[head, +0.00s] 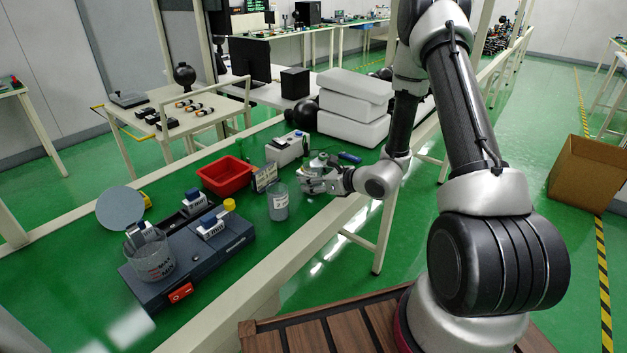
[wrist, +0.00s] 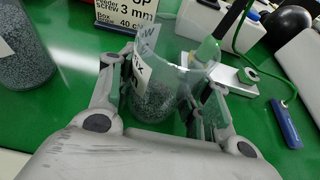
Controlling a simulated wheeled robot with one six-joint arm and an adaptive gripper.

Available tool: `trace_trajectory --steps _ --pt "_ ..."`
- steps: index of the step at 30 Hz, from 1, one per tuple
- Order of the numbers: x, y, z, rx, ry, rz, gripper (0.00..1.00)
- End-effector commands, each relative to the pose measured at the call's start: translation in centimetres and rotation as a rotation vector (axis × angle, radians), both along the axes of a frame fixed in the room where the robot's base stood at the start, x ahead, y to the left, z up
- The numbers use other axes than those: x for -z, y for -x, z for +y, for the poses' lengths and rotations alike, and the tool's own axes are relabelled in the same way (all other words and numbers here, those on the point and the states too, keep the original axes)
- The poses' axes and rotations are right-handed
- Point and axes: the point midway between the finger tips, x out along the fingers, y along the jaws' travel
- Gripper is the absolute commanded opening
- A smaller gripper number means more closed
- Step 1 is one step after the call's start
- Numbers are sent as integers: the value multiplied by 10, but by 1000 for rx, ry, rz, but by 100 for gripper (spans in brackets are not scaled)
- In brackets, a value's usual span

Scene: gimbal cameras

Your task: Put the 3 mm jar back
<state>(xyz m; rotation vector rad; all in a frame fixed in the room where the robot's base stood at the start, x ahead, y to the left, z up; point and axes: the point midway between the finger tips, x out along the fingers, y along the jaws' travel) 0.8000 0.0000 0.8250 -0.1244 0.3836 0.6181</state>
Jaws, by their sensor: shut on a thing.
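My gripper (head: 318,181) is shut around a clear jar (wrist: 155,98) of grey granules, low over the green bench. The jar's white label is partly readable, ending in "IX"; I cannot read a size on it. In the wrist view my gripper (wrist: 163,90) has one finger on each side of the jar.
A red bin (head: 225,176) and a dark device (head: 190,262) carrying a glass beaker (head: 150,258) lie left along the bench. A white box device (head: 288,148) stands behind the gripper. A blue-handled tool (wrist: 286,124) lies to the right.

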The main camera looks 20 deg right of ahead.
Motion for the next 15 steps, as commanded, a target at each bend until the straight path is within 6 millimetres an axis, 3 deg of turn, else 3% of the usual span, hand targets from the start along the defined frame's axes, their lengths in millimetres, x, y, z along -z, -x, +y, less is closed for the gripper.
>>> trace_trajectory --steps 6,7,9,11,15 --pt "2 0 0 0 0 0 14" --pt "3 0 0 0 0 0 50" --pt "2 0 0 0 0 0 63" --pt "2 0 0 0 0 0 70" --pt "2 0 0 0 0 0 70"
